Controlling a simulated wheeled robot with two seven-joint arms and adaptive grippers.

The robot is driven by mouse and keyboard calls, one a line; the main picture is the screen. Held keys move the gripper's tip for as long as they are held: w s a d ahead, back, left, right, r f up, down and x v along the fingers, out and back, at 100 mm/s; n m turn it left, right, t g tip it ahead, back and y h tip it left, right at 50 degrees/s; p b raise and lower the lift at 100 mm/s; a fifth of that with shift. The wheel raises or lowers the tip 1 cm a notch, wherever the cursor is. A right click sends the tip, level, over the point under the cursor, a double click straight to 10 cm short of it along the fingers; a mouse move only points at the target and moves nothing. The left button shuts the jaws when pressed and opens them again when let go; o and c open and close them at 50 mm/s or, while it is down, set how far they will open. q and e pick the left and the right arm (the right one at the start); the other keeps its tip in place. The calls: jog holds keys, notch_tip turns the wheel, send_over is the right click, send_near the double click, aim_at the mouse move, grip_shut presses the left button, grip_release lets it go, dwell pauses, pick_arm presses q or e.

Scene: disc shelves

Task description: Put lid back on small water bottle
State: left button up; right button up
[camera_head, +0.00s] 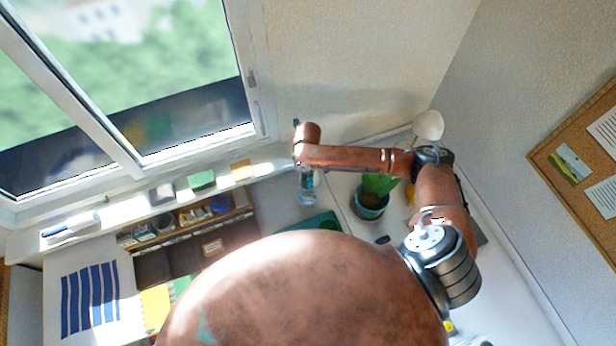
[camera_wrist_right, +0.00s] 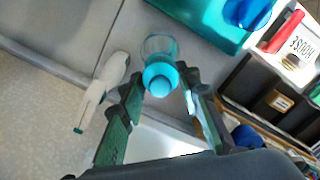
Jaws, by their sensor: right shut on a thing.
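The small clear water bottle (camera_head: 307,188) stands on the desk below the end of my right arm in the head view. In the right wrist view the clear bottle (camera_wrist_right: 158,44) shows just past a round teal lid (camera_wrist_right: 160,78). My right gripper (camera_wrist_right: 159,82) has its two dark green fingers on either side of the lid and is shut on it. The lid overlaps the bottle top in this view; I cannot tell whether it is seated. In the head view my arm mostly hides this gripper. My left gripper is not in view.
A potted plant (camera_head: 371,203) stands right of the bottle. A green tray-like thing (camera_head: 318,222) lies nearer. An organiser (camera_head: 205,247) with small items stands left, below the window. A white elongated thing (camera_wrist_right: 108,80) lies left of the lid in the wrist view.

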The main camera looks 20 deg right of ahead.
jog(key=shift+p, duration=0.95)
dwell(1.1)
jog(key=shift+f+p, duration=0.15)
jog(key=shift+p, duration=0.8)
dwell(1.4)
jog(key=o, duration=0.8)
jog(key=shift+o, duration=0.3)
jog(key=o, duration=0.4)
jog(key=shift+o, duration=0.2)
